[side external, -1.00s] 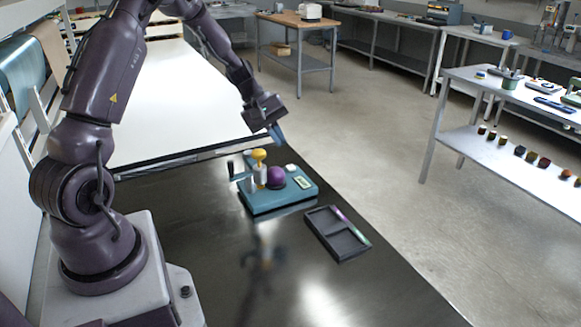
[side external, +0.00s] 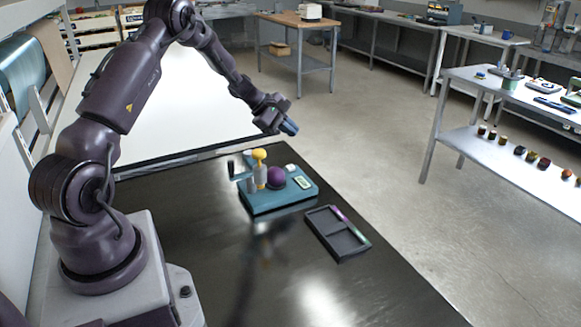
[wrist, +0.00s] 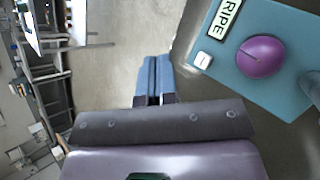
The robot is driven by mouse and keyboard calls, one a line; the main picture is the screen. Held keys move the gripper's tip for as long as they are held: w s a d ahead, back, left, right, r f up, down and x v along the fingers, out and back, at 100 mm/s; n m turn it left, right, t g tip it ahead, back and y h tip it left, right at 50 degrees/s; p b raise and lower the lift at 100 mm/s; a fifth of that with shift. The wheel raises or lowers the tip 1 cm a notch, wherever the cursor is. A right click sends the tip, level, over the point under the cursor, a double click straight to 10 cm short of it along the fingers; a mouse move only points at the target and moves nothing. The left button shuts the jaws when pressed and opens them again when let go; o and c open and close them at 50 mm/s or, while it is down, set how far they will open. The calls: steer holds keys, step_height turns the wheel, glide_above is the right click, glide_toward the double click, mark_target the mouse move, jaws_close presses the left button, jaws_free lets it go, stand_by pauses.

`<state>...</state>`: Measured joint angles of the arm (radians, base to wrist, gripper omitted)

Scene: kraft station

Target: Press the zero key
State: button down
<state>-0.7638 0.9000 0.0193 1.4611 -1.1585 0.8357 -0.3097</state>
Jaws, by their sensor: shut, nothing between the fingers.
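A teal device (side external: 262,204) stands on the dark table. In the wrist view the white key (wrist: 203,60) sits at the device's corner, beside the display reading "RIPE" (wrist: 229,17) and the purple dome (wrist: 261,56). The mark on the key is too small to read surely. My gripper (side external: 290,127) is shut and empty, above and beyond the device. Its blue fingertips (wrist: 154,62) lie together, left of the key, apart from it.
A dark divided tray (side external: 338,243) holding a pen-like stick (side external: 350,227) lies right of the device. The black table (side external: 200,240) is clear in front. A white surface (side external: 190,100) lies behind; a metal shelf (side external: 500,140) stands far right.

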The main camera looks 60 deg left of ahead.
mark_target(290, 167)
step_height(290, 167, down, 8)
steer(key=shift+f, duration=0.1)
stand_by(0.4)
stand_by(2.0)
steer(key=shift+f, duration=0.35)
steer(key=shift+f, duration=0.45)
stand_by(0.4)
stand_by(0.3)
steer(key=shift+r, duration=0.85)
steer(key=shift+r, duration=2.5)
